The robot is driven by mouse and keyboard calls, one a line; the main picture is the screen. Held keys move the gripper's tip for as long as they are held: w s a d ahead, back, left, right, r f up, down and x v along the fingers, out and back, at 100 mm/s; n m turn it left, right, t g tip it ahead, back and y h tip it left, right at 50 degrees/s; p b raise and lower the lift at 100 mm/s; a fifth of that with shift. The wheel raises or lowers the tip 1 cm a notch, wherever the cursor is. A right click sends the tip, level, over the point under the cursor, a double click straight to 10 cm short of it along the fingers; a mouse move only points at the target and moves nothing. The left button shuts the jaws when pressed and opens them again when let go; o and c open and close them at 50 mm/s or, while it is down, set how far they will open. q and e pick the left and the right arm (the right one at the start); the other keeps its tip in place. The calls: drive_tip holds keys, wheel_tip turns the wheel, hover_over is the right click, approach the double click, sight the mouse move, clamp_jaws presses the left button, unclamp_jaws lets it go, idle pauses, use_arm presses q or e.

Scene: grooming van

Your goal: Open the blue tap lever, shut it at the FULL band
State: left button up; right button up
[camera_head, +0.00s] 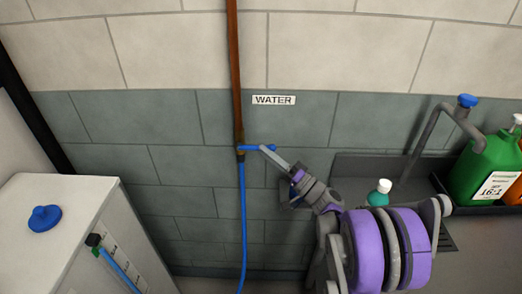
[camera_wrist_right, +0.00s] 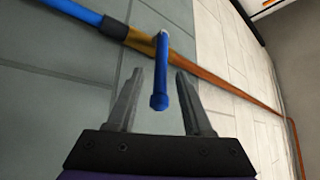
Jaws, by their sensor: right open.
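The blue tap lever (camera_head: 257,147) sticks out to the right from a brown pipe on the wall, below the WATER sign; it also shows in the right wrist view (camera_wrist_right: 160,76). My right gripper (camera_head: 265,150) is at the lever's free end. In the wrist view its two grey fingers (camera_wrist_right: 159,88) are apart, with the lever between them and a gap on each side. A white tank (camera_head: 80,210) stands at the left; on its side is a blue tube (camera_head: 121,271) beside a pale marked strip. The FULL band cannot be made out. My left gripper is out of view.
A blue hose (camera_head: 242,225) hangs below the tap. A blue knob (camera_head: 44,218) sits on the tank top. At the right, a grey faucet (camera_head: 424,135), a green jug (camera_head: 484,170) and a teal bottle (camera_head: 379,194) stand near my right arm. The wall around the tap is clear.

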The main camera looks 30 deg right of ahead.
drive_tip(key=b+v, duration=0.1)
drive_tip(key=v, duration=0.7)
idle(1.0)
drive_tip(key=a+f+n+g+p, duration=0.2)
drive_tip(key=a+g, duration=0.5)
drive_tip(key=a, duration=0.7)
drive_tip(key=s+a+f+n+g+h+p, duration=0.2)
drive_tip(key=s+a+f+g, duration=0.3)
drive_tip(key=s+a, duration=0.4)
drive_tip(key=s+d+n+g+h+p, duration=0.2)
drive_tip(key=s+d+n+h, duration=0.1)
drive_tip(key=s+h, duration=0.4)
drive_tip(key=s+d, duration=0.1)
drive_tip(key=s, duration=0.2)
drive_tip(key=shift+s+n+g+p, duration=0.3)
drive_tip(key=shift+s+g+p, duration=0.05)
drive_tip(key=shift+g+p, duration=0.05)
